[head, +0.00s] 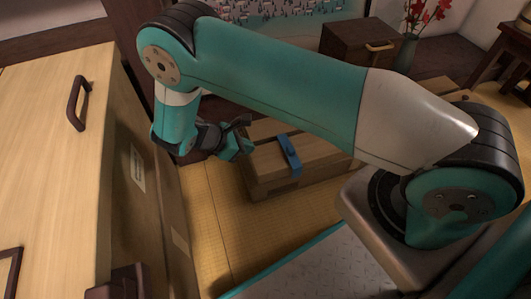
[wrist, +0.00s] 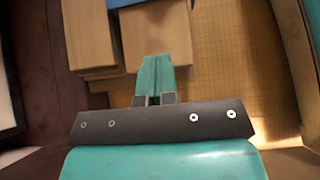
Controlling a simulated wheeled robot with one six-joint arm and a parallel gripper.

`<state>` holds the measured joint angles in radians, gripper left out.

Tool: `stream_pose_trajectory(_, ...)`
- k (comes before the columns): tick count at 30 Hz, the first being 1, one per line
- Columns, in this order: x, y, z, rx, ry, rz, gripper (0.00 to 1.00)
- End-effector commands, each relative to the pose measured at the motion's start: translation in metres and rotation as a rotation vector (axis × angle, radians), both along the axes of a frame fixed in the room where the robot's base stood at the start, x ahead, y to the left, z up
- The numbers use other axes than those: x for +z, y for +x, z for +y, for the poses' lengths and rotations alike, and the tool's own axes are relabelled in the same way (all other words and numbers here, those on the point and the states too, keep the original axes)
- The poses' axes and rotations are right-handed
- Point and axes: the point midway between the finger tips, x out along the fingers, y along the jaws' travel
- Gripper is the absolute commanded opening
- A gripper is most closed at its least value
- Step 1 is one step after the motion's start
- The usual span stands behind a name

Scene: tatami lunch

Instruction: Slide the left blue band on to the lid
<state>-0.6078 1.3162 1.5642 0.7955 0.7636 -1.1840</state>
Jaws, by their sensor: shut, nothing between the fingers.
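A long wooden box (head: 315,172) with a lid-like top lies on the tatami in the head view. One blue band (head: 289,155) runs over its top and down its near side. Any second band is out of sight, perhaps behind my arm. My gripper (head: 246,143) is shut and empty at the left end of the box, near its top edge. In the wrist view my gripper (wrist: 153,66) points at pale wooden surfaces (wrist: 165,35), with a strip of blue (wrist: 135,8) at the top edge. I cannot tell whether the fingers touch the wood.
A large wooden cabinet (head: 50,150) with a dark handle stands close on the left. A small dark chest (head: 360,48) and a vase with red flowers (head: 408,50) are at the back. Tatami (head: 215,215) lies bare between cabinet and box.

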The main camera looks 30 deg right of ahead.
Motion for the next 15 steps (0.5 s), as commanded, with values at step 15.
stream_pose_trajectory(15, -0.066, -0.015, -0.076, -0.005, 0.002, 0.000, 0.00)
